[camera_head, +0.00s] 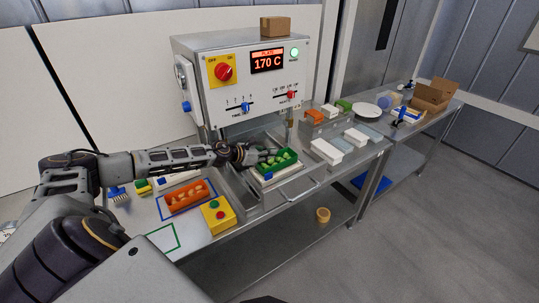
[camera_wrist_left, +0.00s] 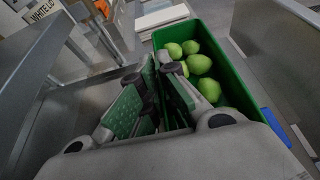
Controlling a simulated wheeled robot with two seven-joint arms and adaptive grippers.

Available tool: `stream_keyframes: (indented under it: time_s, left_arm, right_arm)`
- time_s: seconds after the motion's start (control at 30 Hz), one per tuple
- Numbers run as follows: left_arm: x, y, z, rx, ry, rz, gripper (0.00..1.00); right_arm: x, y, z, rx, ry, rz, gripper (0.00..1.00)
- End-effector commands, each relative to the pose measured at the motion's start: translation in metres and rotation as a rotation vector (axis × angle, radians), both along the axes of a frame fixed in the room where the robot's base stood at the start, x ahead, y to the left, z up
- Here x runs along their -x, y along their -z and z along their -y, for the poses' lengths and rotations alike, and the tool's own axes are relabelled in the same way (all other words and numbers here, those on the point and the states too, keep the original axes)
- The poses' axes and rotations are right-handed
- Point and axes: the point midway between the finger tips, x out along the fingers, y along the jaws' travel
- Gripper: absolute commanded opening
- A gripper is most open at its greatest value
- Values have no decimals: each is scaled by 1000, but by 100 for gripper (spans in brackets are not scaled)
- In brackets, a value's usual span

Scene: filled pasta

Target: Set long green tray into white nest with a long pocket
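The long green tray (camera_head: 291,166), with several pale green filled pieces in it, is at the heating machine's front opening. A white nest (camera_head: 268,183) shows under and around its near side; I cannot tell whether the tray is fully seated. My left gripper (camera_head: 262,156) is at the tray's left end. In the left wrist view the fingers (camera_wrist_left: 166,72) are close together at the wall of the tray (camera_wrist_left: 240,88) and look shut on it; the fingers hide the contact. My right gripper is not in view.
The machine (camera_head: 240,85) stands behind, reading 170 C. An orange tray (camera_head: 188,196) lies in a blue outline on the left, beside a yellow button box (camera_head: 217,215). White blocks (camera_head: 326,151) stand at the right. An empty green outline (camera_head: 162,240) is near the front.

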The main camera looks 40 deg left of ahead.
Motion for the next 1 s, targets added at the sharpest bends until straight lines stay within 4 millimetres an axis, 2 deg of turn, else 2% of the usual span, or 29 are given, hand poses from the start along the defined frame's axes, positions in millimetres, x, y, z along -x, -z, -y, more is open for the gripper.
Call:
stream_keyframes:
  time_s: [0.37, 1.0]
  left_arm:
    - [0, 7, 0, 0, 0, 1, 0]
    - [0, 7, 0, 0, 0, 1, 0]
  right_arm:
    - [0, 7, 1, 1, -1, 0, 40]
    - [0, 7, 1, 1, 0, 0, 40]
